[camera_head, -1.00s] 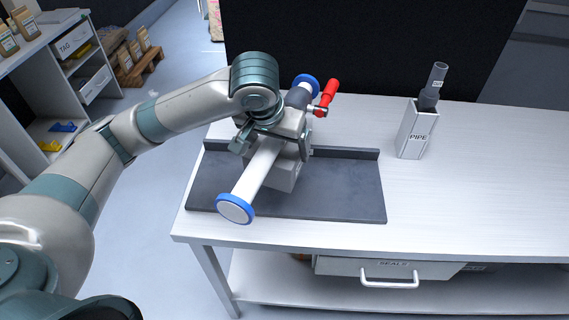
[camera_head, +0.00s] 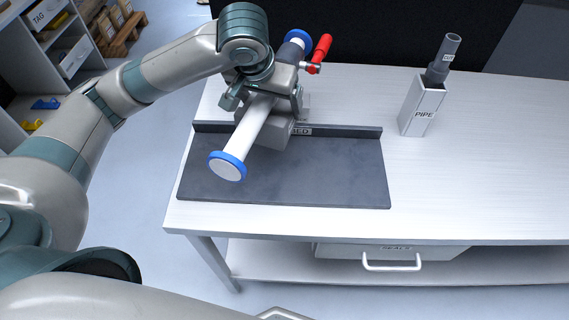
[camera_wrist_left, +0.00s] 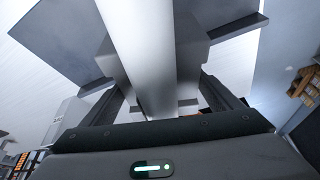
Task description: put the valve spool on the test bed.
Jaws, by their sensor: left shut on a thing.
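The valve spool (camera_head: 243,136) is a white tube with blue-rimmed end flanges, a grey block body and a red lever handle. My left gripper (camera_head: 262,100) is shut on it near the body. The spool is tilted, its near flange lower left in the head view. In the left wrist view the white tube (camera_wrist_left: 143,55) runs between the fingers. The test bed (camera_head: 325,175) is a dark grey plate with a raised back lip on the bench. The spool overlaps the bed's back left part in the head view and looks raised above it. My right gripper is not visible.
A drawer (camera_head: 385,256) marked SEALS is below. Shelving (camera_head: 50,60) stands at far left.

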